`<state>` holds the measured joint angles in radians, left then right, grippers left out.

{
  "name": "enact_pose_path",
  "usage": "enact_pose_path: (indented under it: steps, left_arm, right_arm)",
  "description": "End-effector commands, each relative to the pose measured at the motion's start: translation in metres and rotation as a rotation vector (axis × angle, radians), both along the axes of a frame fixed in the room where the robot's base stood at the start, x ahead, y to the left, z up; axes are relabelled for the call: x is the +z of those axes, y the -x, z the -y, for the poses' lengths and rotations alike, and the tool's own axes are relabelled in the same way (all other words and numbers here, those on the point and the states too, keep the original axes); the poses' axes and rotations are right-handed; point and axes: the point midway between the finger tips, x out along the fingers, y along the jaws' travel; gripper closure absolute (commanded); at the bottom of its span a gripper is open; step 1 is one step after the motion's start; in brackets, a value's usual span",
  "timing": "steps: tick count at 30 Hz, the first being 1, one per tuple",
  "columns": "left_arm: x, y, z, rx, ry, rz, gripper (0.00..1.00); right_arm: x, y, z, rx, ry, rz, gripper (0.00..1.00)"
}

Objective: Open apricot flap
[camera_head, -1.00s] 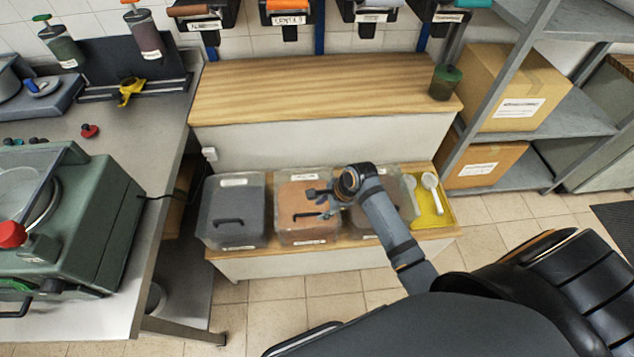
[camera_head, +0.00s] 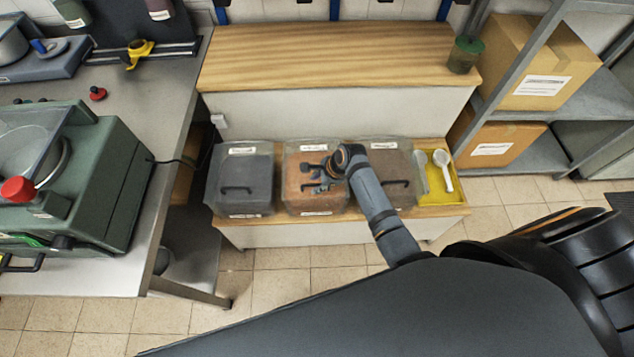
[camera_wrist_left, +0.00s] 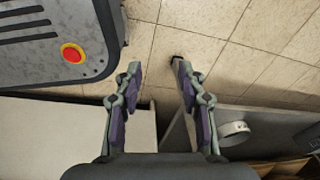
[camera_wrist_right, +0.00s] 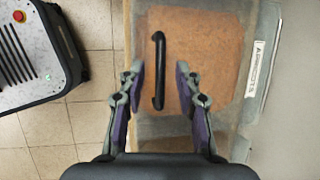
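The apricot bin (camera_head: 317,204) is a clear box of orange-brown contents, the middle of three bins on the low wooden bench. Its label reads apricots in the right wrist view, where its flap (camera_wrist_right: 205,40) shows with a black bar handle (camera_wrist_right: 159,70). My right gripper (camera_wrist_right: 160,75) is open, with its fingers on either side of the handle's lower part and not closed on it. In the head view the right gripper (camera_head: 317,178) is over this bin and partly covers it. My left gripper (camera_wrist_left: 155,70) is open and empty above the floor.
A dark grey bin (camera_head: 243,205) stands left of the apricot bin, a brown bin (camera_head: 396,160) right. A yellow tray (camera_head: 440,198) with a white scoop (camera_head: 443,172) is at the bench's right end. A green machine (camera_head: 110,190) sits on the left table.

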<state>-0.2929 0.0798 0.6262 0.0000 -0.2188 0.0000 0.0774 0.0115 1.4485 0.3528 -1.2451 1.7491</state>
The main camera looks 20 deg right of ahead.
Motion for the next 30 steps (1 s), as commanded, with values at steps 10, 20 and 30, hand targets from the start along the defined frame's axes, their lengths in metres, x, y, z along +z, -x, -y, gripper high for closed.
enact_pose_path:
  steps: [10, 20, 30]
  left_arm:
    - [-0.001, 0.012, 0.000, 0.000, -0.001, -0.018, 0.60]
    - [-0.001, 0.011, 0.000, 0.000, -0.001, -0.017, 0.60]
    - [0.014, 0.011, 0.000, 0.000, 0.000, -0.016, 0.60]
  right_arm:
    - [0.000, 0.000, 0.000, 0.000, 0.000, 0.000, 0.88]
    - [0.000, 0.000, 0.000, 0.000, 0.000, 0.000, 1.00]
    - [0.010, 0.006, 0.001, 0.000, -0.006, -0.022, 1.00]
